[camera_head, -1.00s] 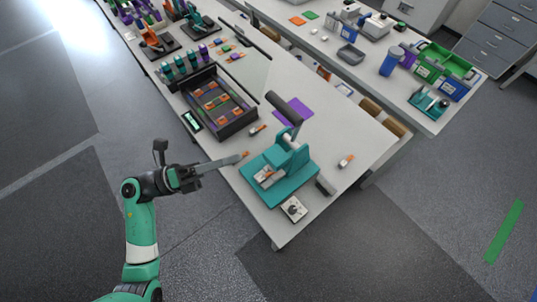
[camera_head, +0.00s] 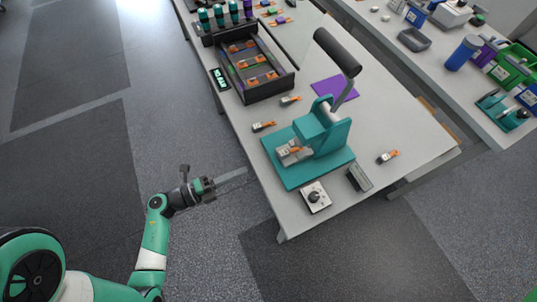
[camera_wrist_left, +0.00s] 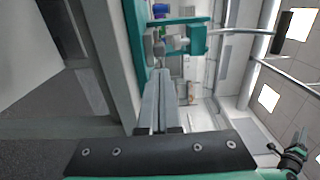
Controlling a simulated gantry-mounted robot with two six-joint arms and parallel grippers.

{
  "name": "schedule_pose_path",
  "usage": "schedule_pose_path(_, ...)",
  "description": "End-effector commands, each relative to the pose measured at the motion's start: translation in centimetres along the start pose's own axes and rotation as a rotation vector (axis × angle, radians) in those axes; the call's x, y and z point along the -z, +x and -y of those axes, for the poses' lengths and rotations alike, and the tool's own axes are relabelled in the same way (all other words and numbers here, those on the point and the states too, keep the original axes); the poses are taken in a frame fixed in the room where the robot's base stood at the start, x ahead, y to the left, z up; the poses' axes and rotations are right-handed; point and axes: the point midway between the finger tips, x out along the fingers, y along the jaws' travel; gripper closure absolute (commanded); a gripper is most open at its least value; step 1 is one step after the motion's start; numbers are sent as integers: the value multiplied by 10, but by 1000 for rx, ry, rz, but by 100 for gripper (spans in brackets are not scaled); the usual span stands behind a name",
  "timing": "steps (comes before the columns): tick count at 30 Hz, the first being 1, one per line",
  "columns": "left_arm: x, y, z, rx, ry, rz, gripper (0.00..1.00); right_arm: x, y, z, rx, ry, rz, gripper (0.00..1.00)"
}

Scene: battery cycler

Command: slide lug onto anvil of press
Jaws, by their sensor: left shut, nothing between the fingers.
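The teal press (camera_head: 320,130) stands on its teal base near the table's front end, its black-gripped lever raised. Its grey anvil block (camera_head: 283,157) has an orange and grey lug (camera_head: 295,150) at it; whether the lug is fully seated is too small to tell. My left gripper (camera_head: 244,170) is shut and empty, just off the table's left edge, left of the press base. In the left wrist view its fingers (camera_wrist_left: 158,85) point toward the press (camera_wrist_left: 190,35), with nothing between them. A green and black arm part shows at that view's lower right; its fingers are unclear.
Loose lugs lie left of the press (camera_head: 264,126), behind it (camera_head: 290,100) and to its right (camera_head: 387,157). A knobbed box (camera_head: 315,197) and a dark grey block (camera_head: 359,178) stand in front. A black tray (camera_head: 275,88) is behind.

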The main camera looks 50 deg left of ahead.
Motion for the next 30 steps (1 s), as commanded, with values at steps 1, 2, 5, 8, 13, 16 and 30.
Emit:
schedule_pose_path(1,3,10,-1,2,1,-9,100,-2,-2,0,0,0,0,50)
schedule_pose_path(2,2,15,-1,2,2,-9,100,-3,-3,0,0,0,0,50)
schedule_pose_path(5,3,35,-1,3,2,-9,100,-5,-5,0,0,0,0,50)
schedule_pose_path(8,2,56,-2,2,3,-9,100,-8,-8,0,0,0,1,50)
schedule_pose_path(13,2,84,-1,3,1,-4,100,-11,-12,0,0,0,1,50)
schedule_pose_path(16,1,93,-1,1,2,-2,100,-12,-13,0,0,0,1,50)
schedule_pose_path(30,-3,96,1,1,0,9,100,-11,-11,0,0,0,1,50)
